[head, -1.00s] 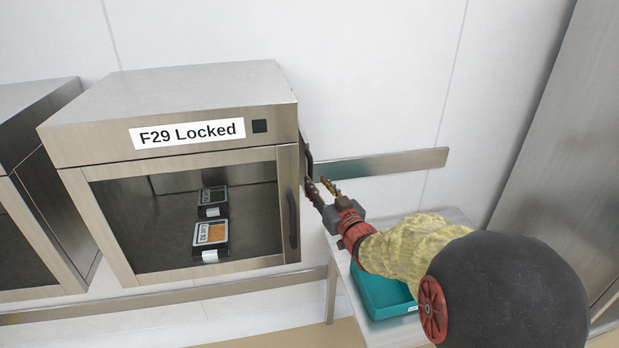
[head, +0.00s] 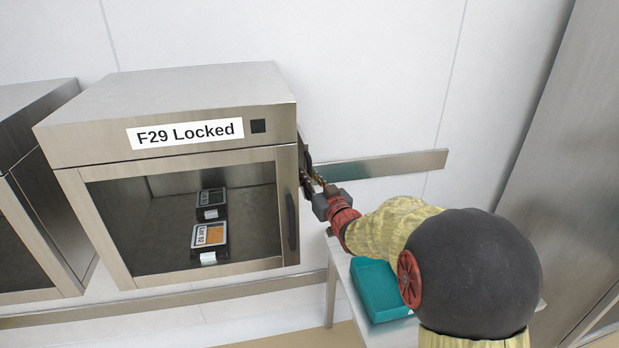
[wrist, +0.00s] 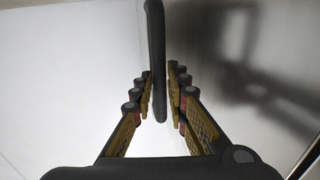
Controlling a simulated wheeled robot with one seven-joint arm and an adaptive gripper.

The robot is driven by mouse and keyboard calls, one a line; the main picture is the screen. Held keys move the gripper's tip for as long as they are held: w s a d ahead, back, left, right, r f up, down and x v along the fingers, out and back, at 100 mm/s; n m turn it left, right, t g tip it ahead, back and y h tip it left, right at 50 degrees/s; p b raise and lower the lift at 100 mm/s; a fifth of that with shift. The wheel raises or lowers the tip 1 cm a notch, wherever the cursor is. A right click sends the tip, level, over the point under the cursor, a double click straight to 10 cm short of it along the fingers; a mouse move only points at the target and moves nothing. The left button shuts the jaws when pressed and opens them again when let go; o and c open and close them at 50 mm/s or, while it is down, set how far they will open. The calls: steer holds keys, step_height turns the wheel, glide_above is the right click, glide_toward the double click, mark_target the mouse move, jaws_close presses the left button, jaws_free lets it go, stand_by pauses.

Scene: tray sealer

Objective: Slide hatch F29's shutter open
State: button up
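Hatch F29 (head: 170,95) is a steel box on the wall with a label (head: 185,134) reading "F29 Locked". Its front has a glazed panel with a dark upright handle (head: 292,222). A second dark handle stands out at its right side, mostly hidden by my gripper in the head view. My gripper (head: 313,180) is at that right side. In the wrist view a dark upright bar handle (wrist: 155,50) lies between my two fingers (wrist: 161,90). The fingers are open around it, with a narrow gap visible on the right. The shutter's edges cannot be made out.
Two dark packs (head: 209,238) lie inside the hatch, one labelled "Lot 92". A teal tray (head: 378,290) rests on a small table (head: 345,300) below my arm. A steel wall rail (head: 385,165) runs to the right. Another steel box (head: 30,110) stands at the left.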

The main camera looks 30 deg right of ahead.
jaws_close()
stand_by(0.4)
steer(key=s+d+p, duration=0.2)
steer(key=s+d, duration=0.1)
steer(key=d, duration=0.8)
steer(key=s+d+p, duration=0.2)
steer(key=s+d, duration=0.1)
steer(key=d, duration=0.8)
steer(key=s+d+p, duration=0.3)
steer(key=d, duration=0.9)
steer(key=shift+s, duration=0.4)
steer(key=shift+o, duration=1.9)
jaws_free()
steer(key=s, duration=0.8)
steer(key=s+a, duration=0.1)
steer(key=s, duration=0.3)
